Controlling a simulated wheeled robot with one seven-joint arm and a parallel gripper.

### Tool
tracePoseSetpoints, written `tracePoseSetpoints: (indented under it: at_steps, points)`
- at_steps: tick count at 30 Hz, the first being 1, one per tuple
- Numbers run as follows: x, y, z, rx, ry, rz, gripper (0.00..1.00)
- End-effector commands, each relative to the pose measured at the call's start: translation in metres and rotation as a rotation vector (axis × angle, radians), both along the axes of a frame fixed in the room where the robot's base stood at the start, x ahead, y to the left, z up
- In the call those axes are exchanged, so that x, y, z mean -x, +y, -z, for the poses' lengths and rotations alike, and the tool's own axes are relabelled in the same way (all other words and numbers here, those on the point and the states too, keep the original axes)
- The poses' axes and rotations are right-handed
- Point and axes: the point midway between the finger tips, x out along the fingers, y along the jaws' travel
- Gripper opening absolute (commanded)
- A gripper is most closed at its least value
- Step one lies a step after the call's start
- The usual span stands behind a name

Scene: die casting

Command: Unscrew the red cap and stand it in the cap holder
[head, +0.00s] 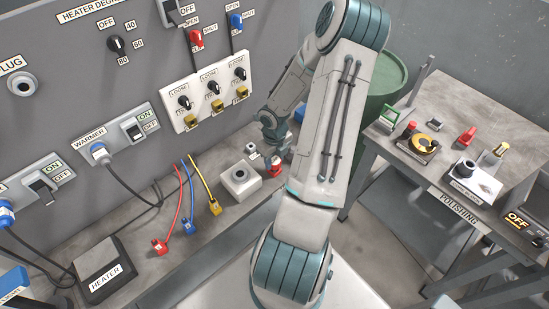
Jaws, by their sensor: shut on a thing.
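My gripper (272,150) points down over the back bench, partly hidden by my own arm. It is shut on a small red piece, which looks like the red cap (275,168), at the bench's right part. The fingertips are small and dark here, and I cannot tell whether the cap is still on a thread or what lies under it. A pale square block with a round dark opening (240,179) sits just left of the cap, apart from it. It may be the cap holder, but no label shows.
Red, blue and yellow plugs (187,200) lie on the bench left of the block. A heater box (103,268) stands at the front left. The wall panel (205,92) with switches rises behind. A polishing table (440,110) with several parts is at right, beside a green barrel (385,92).

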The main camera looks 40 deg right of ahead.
Motion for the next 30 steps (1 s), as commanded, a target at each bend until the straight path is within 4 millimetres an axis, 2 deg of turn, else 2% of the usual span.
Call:
tracePoseSetpoints:
  at_steps: [20,30]
  points:
    - [-0.0003,0.0001,0.0001,0.0,0.0,0.0,0.11]
    - [-0.0002,0.0002,0.007,0.0,0.0,-0.001,0.11]
